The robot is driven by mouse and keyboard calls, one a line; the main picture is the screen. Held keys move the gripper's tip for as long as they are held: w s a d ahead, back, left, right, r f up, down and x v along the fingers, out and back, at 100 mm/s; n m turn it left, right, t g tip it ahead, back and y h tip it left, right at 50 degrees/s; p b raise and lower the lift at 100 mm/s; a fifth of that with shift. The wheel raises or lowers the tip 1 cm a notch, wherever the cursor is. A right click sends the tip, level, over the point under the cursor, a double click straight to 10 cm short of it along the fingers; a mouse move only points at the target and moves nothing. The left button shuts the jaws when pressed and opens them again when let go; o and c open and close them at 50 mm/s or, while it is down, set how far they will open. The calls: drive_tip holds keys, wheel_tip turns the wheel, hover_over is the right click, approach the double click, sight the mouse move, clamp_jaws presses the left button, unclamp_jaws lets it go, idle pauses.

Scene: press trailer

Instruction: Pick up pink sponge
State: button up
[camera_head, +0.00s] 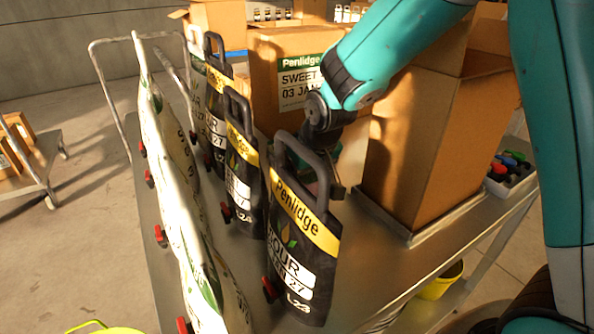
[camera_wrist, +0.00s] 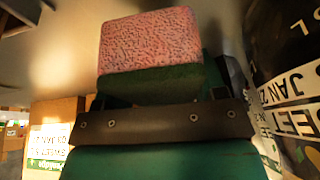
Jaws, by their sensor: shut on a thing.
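The pink sponge (camera_wrist: 150,42) has a rough pink face and a dark green layer below it. It fills the upper middle of the wrist view, held in my gripper (camera_wrist: 165,98). The gripper is shut on the sponge, though its fingertips are mostly hidden. In the head view my gripper (camera_head: 332,172) is low over the metal table, just behind the nearest black pouch (camera_head: 303,245) and left of the tall open cardboard box. The pouch hides most of the gripper, and I cannot make out the sponge clearly there.
Several black pouches with handles and white bags (camera_head: 190,200) stand in rows on the left of the metal table (camera_head: 385,262). A tall cardboard box (camera_head: 425,140) stands close on the right, and a labelled box (camera_head: 275,75) behind. A tray of coloured items (camera_head: 510,170) lies far right.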

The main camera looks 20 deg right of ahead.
drive_tip(key=s, duration=0.3)
drive_tip(key=s+d+b, duration=0.1)
drive_tip(key=s, duration=0.3)
drive_tip(key=s+d, duration=0.1)
drive_tip(key=s, duration=0.3)
drive_tip(key=shift+s+d+f+b, duration=0.1)
drive_tip(key=shift+s+f+b, duration=0.05)
drive_tip(key=shift+b, duration=0.2)
drive_tip(key=shift+s+d+f+b, duration=0.1)
drive_tip(key=shift+s+b, duration=0.25)
drive_tip(key=shift+b, duration=0.4)
drive_tip(key=shift+s+d+r+b, duration=0.15)
drive_tip(key=shift+s+r+b, duration=0.05)
drive_tip(key=shift+s+b, duration=0.55)
